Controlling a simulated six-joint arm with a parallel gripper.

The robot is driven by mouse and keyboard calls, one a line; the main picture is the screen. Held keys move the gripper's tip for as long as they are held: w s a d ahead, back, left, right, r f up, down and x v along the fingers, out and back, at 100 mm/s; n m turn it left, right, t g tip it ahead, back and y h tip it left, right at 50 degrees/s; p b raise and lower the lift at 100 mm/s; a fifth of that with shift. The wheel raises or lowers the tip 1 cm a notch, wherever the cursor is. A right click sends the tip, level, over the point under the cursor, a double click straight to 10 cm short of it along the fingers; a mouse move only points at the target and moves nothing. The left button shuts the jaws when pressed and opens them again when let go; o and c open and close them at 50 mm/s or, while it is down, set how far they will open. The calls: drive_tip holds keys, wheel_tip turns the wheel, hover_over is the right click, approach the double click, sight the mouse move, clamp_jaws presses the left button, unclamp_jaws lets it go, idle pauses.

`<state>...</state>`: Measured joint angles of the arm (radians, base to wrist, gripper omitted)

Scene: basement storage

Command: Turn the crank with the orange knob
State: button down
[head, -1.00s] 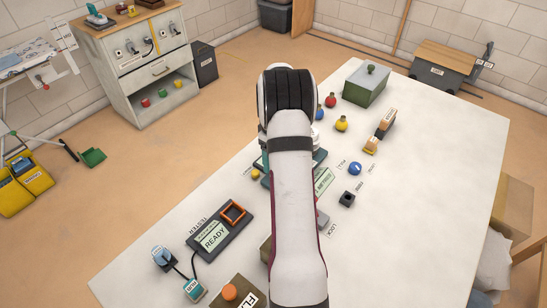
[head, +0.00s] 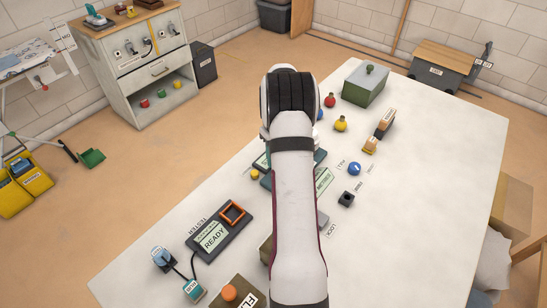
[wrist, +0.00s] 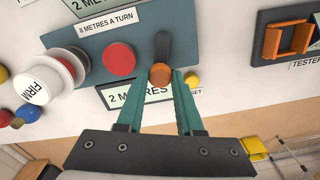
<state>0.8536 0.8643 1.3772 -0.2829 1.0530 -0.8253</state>
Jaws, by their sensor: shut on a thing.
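The crank has a dark arm (wrist: 162,45) ending in an orange knob (wrist: 160,74), on a blue-grey panel (wrist: 90,48) in the wrist view. My gripper (wrist: 161,80) has its two teal fingers closed around the knob from either side. The crank arm points from the knob toward the top of the picture. A label reads "8 METRES A TURN" (wrist: 108,23), and a display reads "2 METRES" (wrist: 140,97), partly covered by a finger. In the head view my own arm hides the crank and most of the panel.
A red button (wrist: 118,58) and a white "FIRM" knob (wrist: 38,86) are left of the crank; a small yellow button (wrist: 192,80) is close on its right. The tester (head: 218,230) shows "READY".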

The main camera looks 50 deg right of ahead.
drive_tip(key=shift+d, duration=0.1)
drive_tip(key=c, duration=0.5)
unclamp_jaws()
drive_tip(key=shift+c, duration=0.2)
drive_tip(key=shift+r, duration=0.1)
wheel_tip(320, 180, up, 16)
